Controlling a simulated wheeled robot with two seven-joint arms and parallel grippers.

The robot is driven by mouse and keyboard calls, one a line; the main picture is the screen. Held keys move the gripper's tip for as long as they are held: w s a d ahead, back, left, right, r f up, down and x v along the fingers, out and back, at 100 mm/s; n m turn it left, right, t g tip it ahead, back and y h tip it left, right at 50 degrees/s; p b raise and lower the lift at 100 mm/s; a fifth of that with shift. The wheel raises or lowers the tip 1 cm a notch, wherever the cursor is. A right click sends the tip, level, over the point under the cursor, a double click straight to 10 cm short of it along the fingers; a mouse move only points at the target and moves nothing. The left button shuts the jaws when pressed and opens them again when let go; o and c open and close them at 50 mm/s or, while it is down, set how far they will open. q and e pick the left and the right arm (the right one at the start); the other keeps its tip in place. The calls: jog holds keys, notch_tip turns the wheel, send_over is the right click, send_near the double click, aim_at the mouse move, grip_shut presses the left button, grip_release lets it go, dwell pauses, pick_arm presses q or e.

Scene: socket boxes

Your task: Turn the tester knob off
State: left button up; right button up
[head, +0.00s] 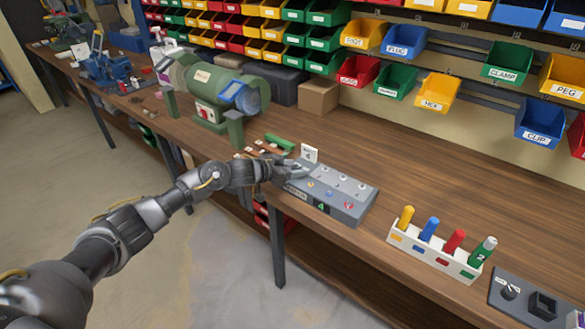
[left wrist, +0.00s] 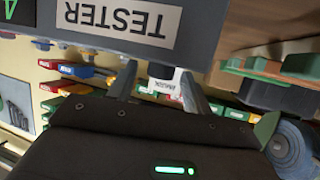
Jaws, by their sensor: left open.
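The tester (head: 345,208) is a grey box on the bench, with a TESTER label and a green 4 on its front. Its top carries pale round parts and small yellow, blue and red parts. I cannot make out which part is the knob; the gripper covers the box's left end. My left gripper (head: 299,172) is at that end, open, and I cannot tell whether it touches anything. In the left wrist view the tester (left wrist: 200,45) fills the top, label upside down, and the open fingers (left wrist: 158,82) reach toward its edge. My right gripper is out of view.
A small white card (head: 309,153) stands behind the tester. A white rack (head: 433,257) of coloured handles stands to the right, then a dark panel (head: 530,300) with a knob-like part. A green bench grinder (head: 215,90) is at left. Bare wood lies behind the tester.

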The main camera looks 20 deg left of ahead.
pick_arm(q)
jog(key=c, duration=1)
jog(key=n+y+p, duration=0.1)
jog(key=n+t+y+p, duration=0.1)
jog(key=p, duration=0.1)
jog(key=shift+s+d+r+n, duration=0.1)
jog(key=shift+s+d+n, duration=0.1)
jog(key=shift+d+n, duration=0.1)
jog(key=shift+d+n+t+y, duration=0.1)
jog(key=shift+n+t+y, duration=0.4)
jog(key=shift+n+y, duration=0.5)
jog(key=n+y, duration=0.2)
jog(key=y, duration=0.1)
jog(key=n+y, duration=0.1)
jog(key=shift+d+t, duration=0.25)
jog(key=shift+t, duration=0.05)
jog(key=shift+d+n+g+y+p, duration=0.1)
jog(key=shift+n+g+y+p, duration=0.3)
jog(key=shift+n+y, duration=0.8)
jog(key=shift+d+n+g+y+p, duration=0.1)
jog(key=shift+n+y+p, duration=0.5)
jog(key=shift+n+y, duration=0.6)
jog(key=shift+a+y, duration=0.1)
jog(key=shift+y, duration=0.2)
jog(key=o, duration=1)
jog(key=shift+w, duration=0.1)
